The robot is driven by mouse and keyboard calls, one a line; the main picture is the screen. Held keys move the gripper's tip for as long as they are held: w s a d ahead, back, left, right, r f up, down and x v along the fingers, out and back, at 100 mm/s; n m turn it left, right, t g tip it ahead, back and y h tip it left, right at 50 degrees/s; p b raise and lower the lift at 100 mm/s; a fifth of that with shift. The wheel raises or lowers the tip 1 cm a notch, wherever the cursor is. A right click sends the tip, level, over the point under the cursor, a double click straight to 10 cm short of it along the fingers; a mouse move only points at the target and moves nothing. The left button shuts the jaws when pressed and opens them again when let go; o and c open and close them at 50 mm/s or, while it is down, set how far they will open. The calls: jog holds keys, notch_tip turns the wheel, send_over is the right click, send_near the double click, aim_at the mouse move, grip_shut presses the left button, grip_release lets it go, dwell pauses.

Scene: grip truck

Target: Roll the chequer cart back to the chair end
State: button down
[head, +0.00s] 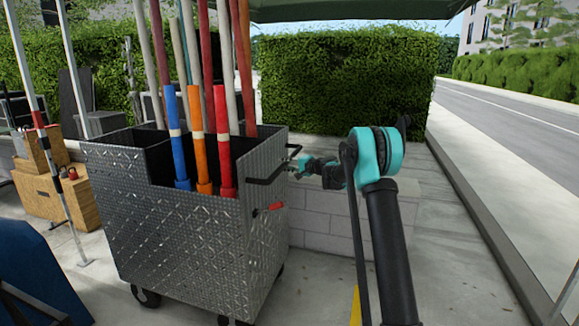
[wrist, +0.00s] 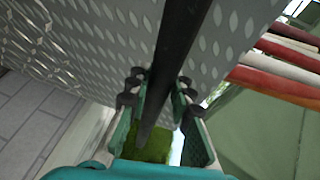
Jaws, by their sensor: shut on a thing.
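The chequer cart (head: 185,245) is a grey diamond-plate metal box on dark wheels, standing upright at the left centre of the head view. A black handle bar (head: 262,181) sticks out from its right end, and the bar also shows in the wrist view (wrist: 182,45). My gripper (head: 298,167) is at this handle, at the end of my arm reaching from the right. In the wrist view my gripper (wrist: 157,88) has its fingers on both sides of the bar, shut on it. The diamond-plate wall (wrist: 100,35) is close beside it. I cannot make out a chair clearly.
Long poles and blue, orange and red tubes (head: 196,130) stand in the cart. A low block wall (head: 330,215) is behind it. A wooden crate (head: 75,198) and a striped post (head: 60,185) stand left; a dark blue panel (head: 35,275) is nearer. Pavement right is open.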

jog(key=shift+a, duration=0.25)
jog(key=c, duration=1.3)
grip_release()
jog(key=shift+d, duration=0.1)
jog(key=shift+s+d, duration=0.15)
jog(key=shift+d, duration=0.1)
jog(key=v, duration=1.1)
jog(key=shift+s, duration=0.15)
